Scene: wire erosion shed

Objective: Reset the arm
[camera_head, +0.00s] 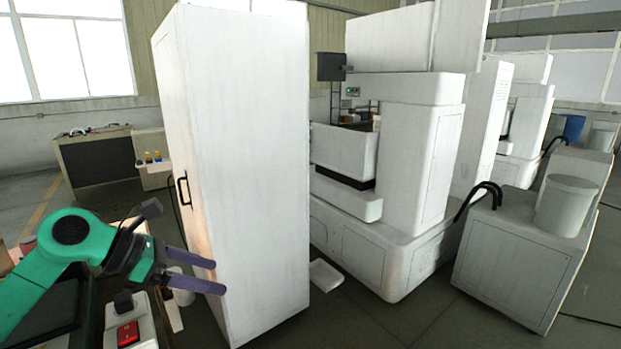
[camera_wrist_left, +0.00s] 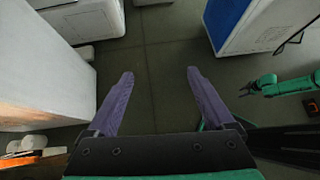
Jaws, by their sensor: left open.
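My left arm comes in from the left of the head view, and its gripper (camera_head: 217,277) is open and empty. The purple fingers are apart and point right, in front of the tall white cabinet (camera_head: 245,170). I cannot tell whether they touch it. In the left wrist view the two fingers (camera_wrist_left: 157,75) stand wide apart with only floor between them. A green arm with a small dark gripper (camera_wrist_left: 246,90) shows at the right of the left wrist view. It looks like my right one, too small to tell open from shut.
A white machine (camera_head: 385,190) stands behind the cabinet, and a white unit with a bucket (camera_head: 567,205) is at the right. A small white tray (camera_head: 326,275) lies on the floor. A box with a red switch (camera_head: 128,333) is below my left gripper.

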